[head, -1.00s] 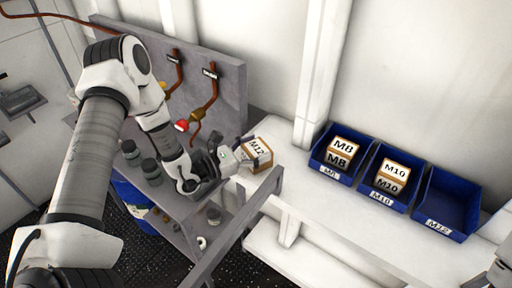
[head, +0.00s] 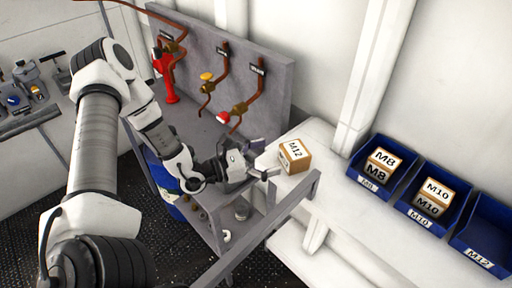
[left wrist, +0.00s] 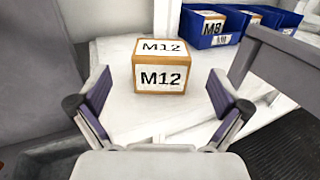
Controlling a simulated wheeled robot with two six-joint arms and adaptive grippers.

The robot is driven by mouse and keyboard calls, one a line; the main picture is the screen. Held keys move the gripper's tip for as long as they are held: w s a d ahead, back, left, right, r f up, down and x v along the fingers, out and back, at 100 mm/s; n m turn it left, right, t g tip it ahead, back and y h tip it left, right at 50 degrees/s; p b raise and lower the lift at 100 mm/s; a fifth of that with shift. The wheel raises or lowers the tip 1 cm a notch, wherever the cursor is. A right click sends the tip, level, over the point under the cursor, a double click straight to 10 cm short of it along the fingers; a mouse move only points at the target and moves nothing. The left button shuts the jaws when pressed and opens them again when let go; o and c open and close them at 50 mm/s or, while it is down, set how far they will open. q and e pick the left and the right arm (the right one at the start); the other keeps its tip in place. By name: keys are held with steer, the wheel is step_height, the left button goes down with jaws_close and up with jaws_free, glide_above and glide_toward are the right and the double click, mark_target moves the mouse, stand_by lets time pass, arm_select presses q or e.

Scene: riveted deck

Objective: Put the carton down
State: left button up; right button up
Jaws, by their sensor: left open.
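The carton (head: 294,157) is a small brown box with white M12 labels. It sits upright on the white bench (head: 333,192), near the bench's left end. In the left wrist view the carton (left wrist: 161,72) rests on the white surface ahead of the fingers. My left gripper (head: 263,160) is open and empty, with its fingertips to the left of the carton and apart from it. In the left wrist view the open fingers (left wrist: 162,107) stand to either side, short of the carton. My right gripper is not in view.
Blue bins labelled M8 (head: 355,184), M10 (head: 407,217) and M12 (head: 466,252) stand on the bench at right. The M8 and M10 bins hold cartons; the M12 bin looks empty. A grey rail (head: 268,228) runs in front. A panel with pipes and valves (head: 278,98) stands behind.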

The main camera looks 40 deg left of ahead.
arm_select(q)
steer(key=p+v, duration=0.1)
steer(key=v, duration=0.3)
steer(key=shift+s, duration=0.15)
steer(key=shift+d, duration=0.15)
